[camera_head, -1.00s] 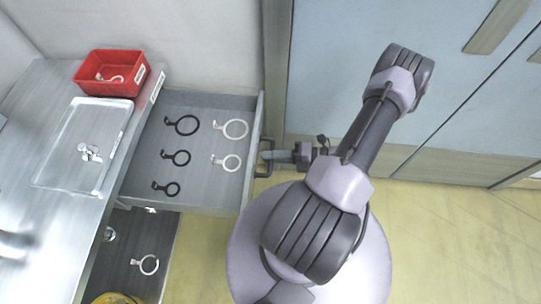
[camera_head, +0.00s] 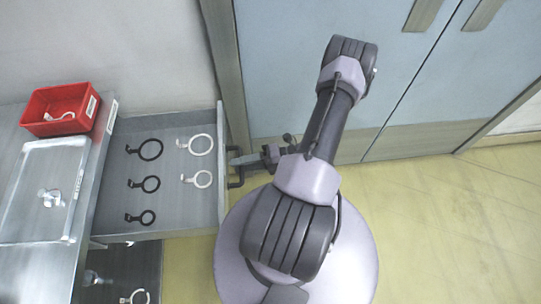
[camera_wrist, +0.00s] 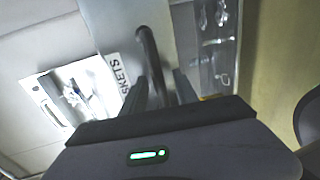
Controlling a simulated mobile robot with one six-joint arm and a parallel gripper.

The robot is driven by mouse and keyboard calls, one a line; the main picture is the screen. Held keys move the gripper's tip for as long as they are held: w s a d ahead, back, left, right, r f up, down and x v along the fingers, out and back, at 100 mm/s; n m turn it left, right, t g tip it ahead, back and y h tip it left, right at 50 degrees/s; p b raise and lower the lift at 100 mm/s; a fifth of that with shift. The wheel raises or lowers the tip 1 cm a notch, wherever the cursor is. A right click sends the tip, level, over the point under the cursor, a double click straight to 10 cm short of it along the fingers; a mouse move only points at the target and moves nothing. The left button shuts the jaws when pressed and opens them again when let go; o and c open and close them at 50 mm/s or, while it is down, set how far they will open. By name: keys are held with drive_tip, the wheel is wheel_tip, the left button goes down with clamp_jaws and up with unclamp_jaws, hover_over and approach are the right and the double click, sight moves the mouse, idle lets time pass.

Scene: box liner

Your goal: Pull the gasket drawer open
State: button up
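The gasket drawer (camera_head: 206,215) stands pulled well out from the counter. It is a grey tray holding several black and white ring-shaped gaskets, seen in the head view. Its dark U-shaped handle (camera_head: 235,184) is on the right-hand front. My gripper (camera_head: 240,160) is at this handle. In the wrist view the handle bar (camera_wrist: 148,48) runs down between my two fingers (camera_wrist: 161,85), one on each side. The exact finger contact is partly hidden.
A red bin (camera_head: 38,128) and a clear-lidded tray (camera_head: 22,222) sit on the counter at left. A lower drawer space holds a white ring (camera_head: 139,297). Pale blue cabinet doors (camera_head: 310,50) stand behind my arm. Yellow floor (camera_head: 450,220) is clear at right.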

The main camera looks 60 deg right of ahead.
drive_tip(key=p+v, duration=0.3)
drive_tip(key=v, duration=1.4)
drive_tip(key=shift+s+d, duration=0.1)
